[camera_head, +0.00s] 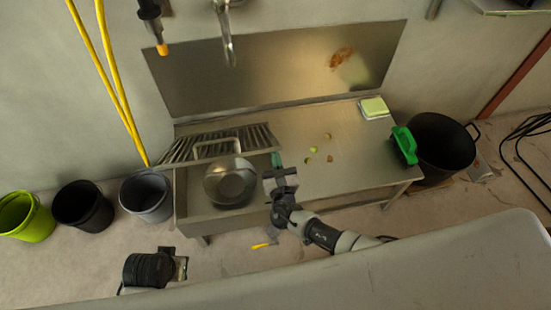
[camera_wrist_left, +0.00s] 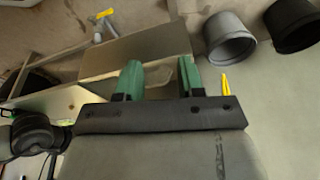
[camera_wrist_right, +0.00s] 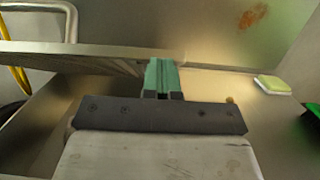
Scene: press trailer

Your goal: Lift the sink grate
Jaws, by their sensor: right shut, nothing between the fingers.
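The metal sink grate (camera_head: 218,146) lies over the left part of the steel sink table in the head view. It appears tilted, its front bar raised, with slats behind and a loop handle. The bar also crosses the right wrist view (camera_wrist_right: 90,50), with slats showing under it. My right gripper (camera_head: 276,160) is at the bar's right end. Its green fingers (camera_wrist_right: 162,76) are together and empty; whether they touch the grate is unclear. My left gripper (camera_head: 178,266) is in front of the sink, low and away from the grate. Its fingers (camera_wrist_left: 173,80) are apart and empty.
A round metal vessel (camera_head: 231,186) sits in the basin. The steel worktop (camera_head: 300,130) holds small scraps and a sponge (camera_head: 373,107); a green brush (camera_head: 405,145) is at its right edge. Buckets (camera_head: 147,194) stand left, a black bin (camera_head: 442,148) right.

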